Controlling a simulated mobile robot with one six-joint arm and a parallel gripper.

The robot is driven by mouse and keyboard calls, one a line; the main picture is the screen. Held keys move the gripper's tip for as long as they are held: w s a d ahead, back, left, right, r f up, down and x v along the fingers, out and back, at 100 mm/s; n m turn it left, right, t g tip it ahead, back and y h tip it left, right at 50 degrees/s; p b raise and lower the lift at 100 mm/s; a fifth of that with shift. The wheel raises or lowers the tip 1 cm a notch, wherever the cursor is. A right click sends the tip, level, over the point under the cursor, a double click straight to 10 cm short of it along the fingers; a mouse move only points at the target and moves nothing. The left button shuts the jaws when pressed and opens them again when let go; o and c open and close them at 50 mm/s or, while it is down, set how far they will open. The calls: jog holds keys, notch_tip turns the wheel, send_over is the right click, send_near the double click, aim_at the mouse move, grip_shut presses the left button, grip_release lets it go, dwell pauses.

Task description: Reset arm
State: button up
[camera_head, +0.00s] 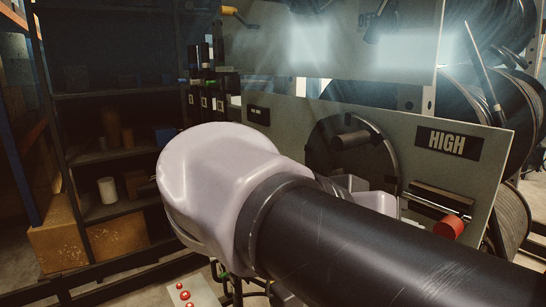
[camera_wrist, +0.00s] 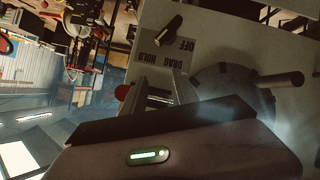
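My arm, a pale wrist joint and a thick dark link, fills the middle and lower right of the head view. It hides most of my gripper there. In the wrist view my gripper (camera_wrist: 161,84) shows as two grey fingers standing apart above its dark body with a green light. I see nothing held between them. The fingers are in front of the crimper's grey panel (camera_head: 285,125); the gap to it is unclear. A dark round disc (camera_head: 325,158) with a protruding peg handle (camera_head: 356,139) is on the panel, beside the fingers in the wrist view.
A "HIGH" label (camera_head: 447,141) and a red-ended cylinder (camera_head: 449,227) are at the panel's right. The wrist view shows a lever (camera_wrist: 168,31) near an "OFF" label. Shelves (camera_head: 115,150) stand left, hose reels (camera_head: 515,105) right. A plate with red buttons (camera_head: 184,295) is below.

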jog(key=s+f+n+g+y+b, duration=0.1)
jog(key=s+f+y+b, duration=0.15)
jog(key=f, duration=0.75)
jog(key=s+f+n+g+y+b, duration=0.1)
jog(key=s+f+n+y+b, duration=0.2)
jog(key=f, duration=0.6)
jog(key=s+f+g+y+b, duration=0.1)
jog(key=s+f+y+b, duration=0.3)
jog(key=f, duration=0.6)
jog(key=a+f+t+y+b, duration=0.1)
jog(key=a+f+b, duration=0.1)
jog(key=f, duration=0.4)
jog(key=a+f+m+t+y+b, duration=0.1)
jog(key=a+f+t+y+b, duration=0.1)
jog(key=f+b, duration=0.3)
jog(key=shift+w+a+f+m+b, duration=0.3)
jog(key=shift+a+f, duration=0.55)
jog(key=shift+y, duration=0.25)
